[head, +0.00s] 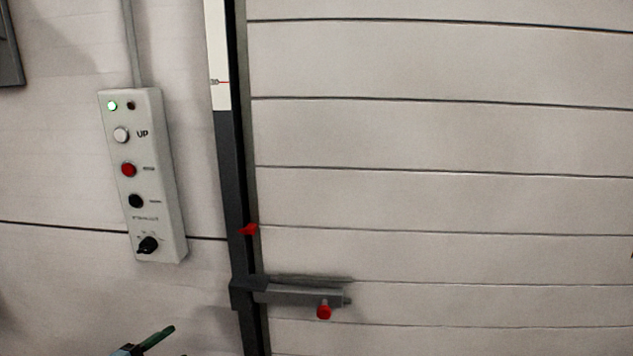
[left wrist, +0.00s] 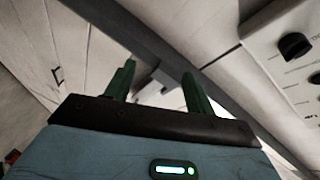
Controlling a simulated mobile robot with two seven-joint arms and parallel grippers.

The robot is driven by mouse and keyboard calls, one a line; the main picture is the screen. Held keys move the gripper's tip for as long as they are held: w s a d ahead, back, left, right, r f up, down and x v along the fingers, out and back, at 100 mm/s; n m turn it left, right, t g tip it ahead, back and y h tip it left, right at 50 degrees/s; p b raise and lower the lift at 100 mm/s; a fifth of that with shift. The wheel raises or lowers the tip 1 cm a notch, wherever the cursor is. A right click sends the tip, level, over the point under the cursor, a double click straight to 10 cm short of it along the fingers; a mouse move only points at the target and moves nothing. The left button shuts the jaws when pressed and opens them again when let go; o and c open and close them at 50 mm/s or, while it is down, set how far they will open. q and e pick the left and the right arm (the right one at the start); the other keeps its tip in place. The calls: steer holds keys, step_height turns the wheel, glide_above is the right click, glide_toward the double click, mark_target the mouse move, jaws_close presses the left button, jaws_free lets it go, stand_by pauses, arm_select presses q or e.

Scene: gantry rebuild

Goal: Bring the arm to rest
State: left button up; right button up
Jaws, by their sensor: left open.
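My left gripper shows at the bottom left of the head view (head: 150,341), where only a green finger and a bit of dark jaw are in frame. In the left wrist view its two green fingers stand apart with nothing between them (left wrist: 158,72). It is below the control box (head: 155,190) on the wall and left of the dark vertical rail (head: 232,170). The rest of the arm is out of frame. My right gripper is in neither view.
The control box has an UP button (head: 121,135), a red button (head: 128,170), a black button (head: 136,201) and a black knob (head: 148,245). A grey latch bar (head: 295,294) with a red knob (head: 324,312) juts right from the rail across the slatted door (head: 450,140).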

arm_select(q)
steer(key=s+d+f+n+g+y, duration=0.1)
steer(key=s+d+f+n+y, duration=0.1)
steer(key=s+d+f+n, duration=0.3)
steer(key=s+d+f+n+y, duration=0.1)
steer(key=s+d+f+n, duration=0.15)
steer(key=s+f, duration=0.55)
steer(key=s+d+f+n+g+y, duration=0.1)
steer(key=s+f+n, duration=0.3)
steer(key=s, duration=0.5)
steer(key=s+d+f+n+g+y, duration=0.1)
steer(key=s+f+n, duration=0.4)
steer(key=s, duration=0.5)
steer(key=d+g, duration=0.1)
steer(key=g, duration=0.1)
steer(key=shift+g+y, duration=0.3)
